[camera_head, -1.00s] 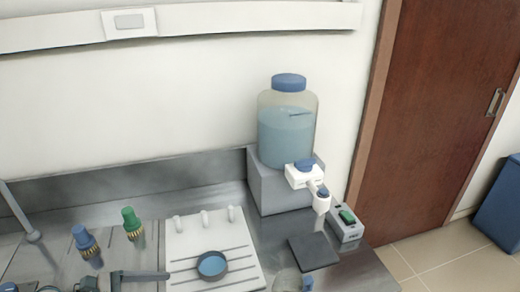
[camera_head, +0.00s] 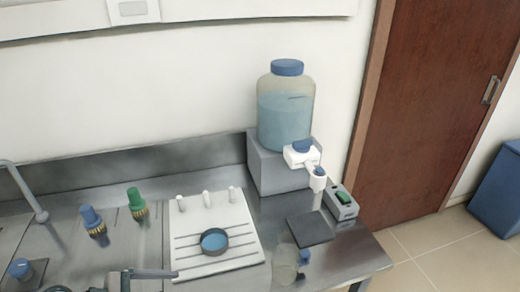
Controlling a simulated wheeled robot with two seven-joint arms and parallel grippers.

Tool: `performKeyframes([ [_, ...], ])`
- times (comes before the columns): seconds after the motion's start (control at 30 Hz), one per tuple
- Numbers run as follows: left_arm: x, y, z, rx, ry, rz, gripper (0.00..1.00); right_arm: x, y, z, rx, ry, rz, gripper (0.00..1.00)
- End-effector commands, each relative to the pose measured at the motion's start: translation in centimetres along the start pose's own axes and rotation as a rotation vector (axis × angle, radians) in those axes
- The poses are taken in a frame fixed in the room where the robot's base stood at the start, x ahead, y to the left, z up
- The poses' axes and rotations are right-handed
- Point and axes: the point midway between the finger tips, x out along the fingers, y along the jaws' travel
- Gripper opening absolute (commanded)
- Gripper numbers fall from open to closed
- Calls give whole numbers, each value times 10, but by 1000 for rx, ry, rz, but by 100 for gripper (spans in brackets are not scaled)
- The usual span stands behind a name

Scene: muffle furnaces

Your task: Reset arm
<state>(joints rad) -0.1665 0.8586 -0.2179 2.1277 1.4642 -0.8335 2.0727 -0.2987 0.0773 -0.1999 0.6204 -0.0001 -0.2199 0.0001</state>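A dark grey bar-like part at the bottom left edge seems to be my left gripper (camera_head: 148,275). It is cut off by the frame edge, just left of the white rack's lower corner, and I cannot tell whether it is open or shut. My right gripper is not in view.
A white rack (camera_head: 240,222) holds a round dish (camera_head: 214,241) with blue contents. A large blue-capped bottle (camera_head: 286,112) stands on a grey block (camera_head: 280,178). Blue (camera_head: 93,219) and green (camera_head: 136,202) valves, a dark plate (camera_head: 309,229) and a clear vessel (camera_head: 285,264) occupy the bench.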

Motion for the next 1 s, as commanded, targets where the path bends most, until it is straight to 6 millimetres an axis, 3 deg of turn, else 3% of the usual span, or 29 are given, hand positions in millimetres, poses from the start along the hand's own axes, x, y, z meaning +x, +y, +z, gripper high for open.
performKeyframes([
  [0.33, 26, -47, -17, 411, 86, -43, 92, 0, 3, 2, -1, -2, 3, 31],
  [0.6, 48, -98, -41, 983, 245, -130, 92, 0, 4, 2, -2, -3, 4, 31],
  [0.77, 50, -121, -57, 1303, 365, -228, 92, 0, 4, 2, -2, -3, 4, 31],
  [1.0, 35, -149, -78, 1664, 533, -452, 92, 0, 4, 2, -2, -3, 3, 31],
])
